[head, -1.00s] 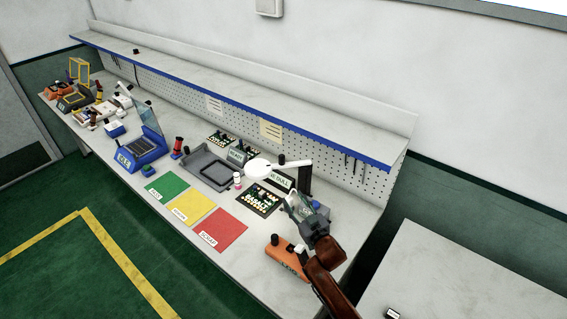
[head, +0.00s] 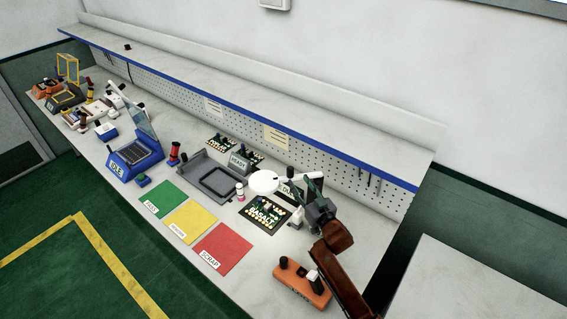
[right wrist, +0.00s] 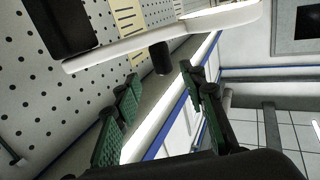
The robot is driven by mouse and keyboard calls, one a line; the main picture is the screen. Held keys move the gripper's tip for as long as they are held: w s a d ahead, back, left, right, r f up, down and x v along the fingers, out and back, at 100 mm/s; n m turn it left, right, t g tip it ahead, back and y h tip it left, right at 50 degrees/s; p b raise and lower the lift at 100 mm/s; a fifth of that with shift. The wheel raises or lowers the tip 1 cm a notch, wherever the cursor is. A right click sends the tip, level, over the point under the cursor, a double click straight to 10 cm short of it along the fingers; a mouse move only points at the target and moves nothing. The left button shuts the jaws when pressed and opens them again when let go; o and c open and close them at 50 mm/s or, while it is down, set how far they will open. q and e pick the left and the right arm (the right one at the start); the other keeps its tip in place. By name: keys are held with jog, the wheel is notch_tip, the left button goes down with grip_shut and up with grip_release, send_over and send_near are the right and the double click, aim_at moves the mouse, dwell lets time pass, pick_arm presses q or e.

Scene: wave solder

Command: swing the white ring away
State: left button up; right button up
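My right gripper (head: 298,197) is just right of the ring, near the lamp's arm. In the right wrist view its two green-padded fingers (right wrist: 160,82) are apart, with nothing between them. The lamp's arm lies beyond the fingertips; I cannot tell if they touch. My left gripper is not in view.
Green, yellow and red mats (head: 222,248) lie along the bench front. A grey tray (head: 214,181) is left of the board, and an orange box (head: 302,284) is at the near right. A pegboard (head: 310,150) and blue-edged shelf (head: 240,113) stand behind.

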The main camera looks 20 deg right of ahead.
aim_at(292, 173)
jog(key=shift+w+d, duration=0.1)
jog(key=shift+w, duration=0.3)
jog(key=w, duration=0.2)
jog(key=w+a, duration=0.1)
jog(key=w, duration=0.1)
jog(key=w+a, duration=0.1)
jog(key=w, duration=0.1)
jog(key=shift+r, duration=0.1)
jog(key=shift+w, duration=0.45)
jog(key=c, duration=0.7)
grip_shut()
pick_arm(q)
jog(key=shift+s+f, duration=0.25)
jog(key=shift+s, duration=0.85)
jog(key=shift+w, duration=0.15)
